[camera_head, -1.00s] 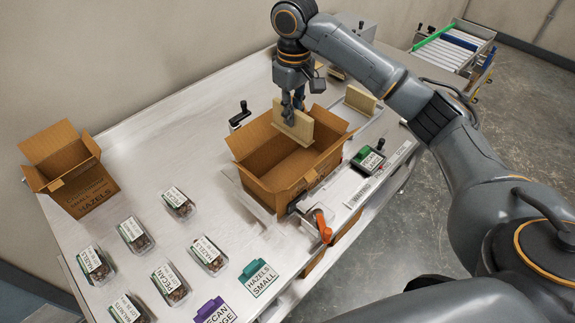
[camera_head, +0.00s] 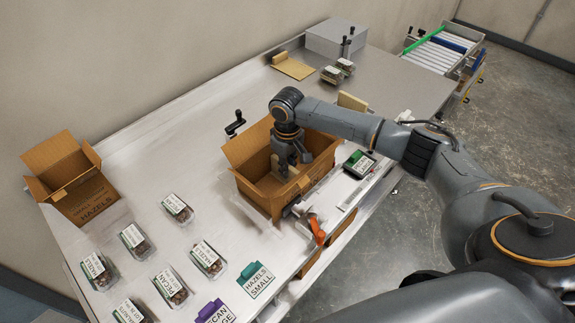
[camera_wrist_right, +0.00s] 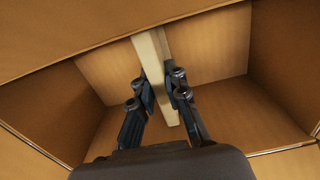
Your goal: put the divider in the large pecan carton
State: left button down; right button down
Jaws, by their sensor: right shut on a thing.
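The open brown carton (camera_head: 262,197) stands mid-table, its flaps spread; a green sign beside it seems to read PECAN. My right gripper (camera_head: 290,172) is down inside this carton, shut on the cream divider (camera_head: 276,166). In the right wrist view the divider (camera_wrist_right: 152,58) is a pale upright strip between the fingers (camera_wrist_right: 160,92), with cardboard walls around it. Its lower end is near the carton floor; I cannot tell whether it touches. The arm hides part of the carton. My left gripper is not in view.
Another carton (camera_head: 85,198), marked HAZELS, stands at the left. Several filled clamshells (camera_head: 207,260) lie at the front left. A second cream divider (camera_head: 351,102) stands behind the arm.

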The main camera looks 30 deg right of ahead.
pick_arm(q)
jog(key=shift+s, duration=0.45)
pick_arm(e)
jog(key=shift+f, duration=0.1)
jog(key=c, duration=1.3)
grip_release()
jog(key=shift+c, duration=0.2)
